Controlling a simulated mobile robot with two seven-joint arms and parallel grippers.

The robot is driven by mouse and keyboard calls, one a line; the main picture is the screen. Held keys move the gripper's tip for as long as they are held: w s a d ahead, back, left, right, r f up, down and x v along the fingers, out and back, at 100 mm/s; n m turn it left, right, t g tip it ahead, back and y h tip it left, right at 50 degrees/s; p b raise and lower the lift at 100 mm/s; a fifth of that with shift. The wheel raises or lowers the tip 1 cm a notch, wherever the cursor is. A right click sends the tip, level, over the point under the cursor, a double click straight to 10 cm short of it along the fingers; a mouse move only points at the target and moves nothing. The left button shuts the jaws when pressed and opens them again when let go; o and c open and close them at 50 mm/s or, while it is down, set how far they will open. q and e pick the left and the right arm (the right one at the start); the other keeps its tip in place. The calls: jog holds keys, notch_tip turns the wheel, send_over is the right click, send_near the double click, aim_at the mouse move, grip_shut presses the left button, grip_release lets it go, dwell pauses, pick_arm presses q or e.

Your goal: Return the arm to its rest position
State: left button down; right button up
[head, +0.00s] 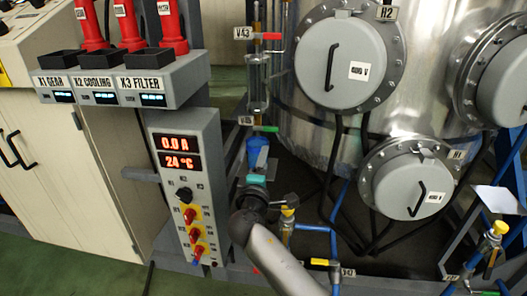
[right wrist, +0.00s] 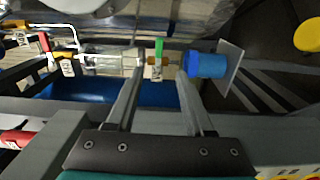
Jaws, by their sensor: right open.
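My right arm comes up from the bottom of the head view, with its dark wrist beside the control box. My right gripper (head: 262,162) is small there, just below a blue cylindrical part (head: 257,146). In the right wrist view the two grey fingers of the right gripper (right wrist: 158,75) are spread apart with nothing held between them. A green valve handle (right wrist: 158,48) shows beyond the fingertips, and the blue part (right wrist: 206,65) lies just past the right fingertip. I cannot tell whether they touch. My left gripper is in neither view.
A grey control box (head: 187,190) with red displays and knobs stands left of the arm. A steel vessel (head: 290,125) with round flanges stands behind right. A glass pipe (head: 257,95) with a red valve handle (head: 271,36) rises above the gripper. Blue pipes (head: 338,205) run to the right.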

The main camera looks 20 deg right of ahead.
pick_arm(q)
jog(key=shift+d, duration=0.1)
pick_arm(e)
jog(key=s+a+f+m+g+y+p, duration=0.1)
jog(key=s+f+g+y+p, duration=0.15)
jog(key=s+f, duration=0.85)
jog(key=s+a+f+g+y+p, duration=0.15)
jog(key=f+g+y, duration=0.25)
jog(key=f, duration=1.5)
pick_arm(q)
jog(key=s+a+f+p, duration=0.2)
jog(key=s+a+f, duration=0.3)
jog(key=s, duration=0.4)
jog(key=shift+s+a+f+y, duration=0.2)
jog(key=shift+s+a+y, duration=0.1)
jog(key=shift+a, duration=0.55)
pick_arm(e)
jog(key=s+f+m+g+y, duration=0.1)
jog(key=s+f, duration=0.4)
jog(key=s, duration=0.6)
jog(key=s+d+f+m+g, duration=0.1)
jog(key=s+f+m+g, duration=0.2)
jog(key=s, duration=0.9)
jog(key=s+f+m+g+y, duration=0.1)
jog(key=s+f+m, duration=0.3)
jog(key=s, duration=0.7)
notch_tip(320, 180, down, 3)
jog(key=shift+s+d+r+g+y, duration=0.15)
jog(key=shift+d+r+g+y, duration=0.15)
jog(key=shift+g, duration=0.25)
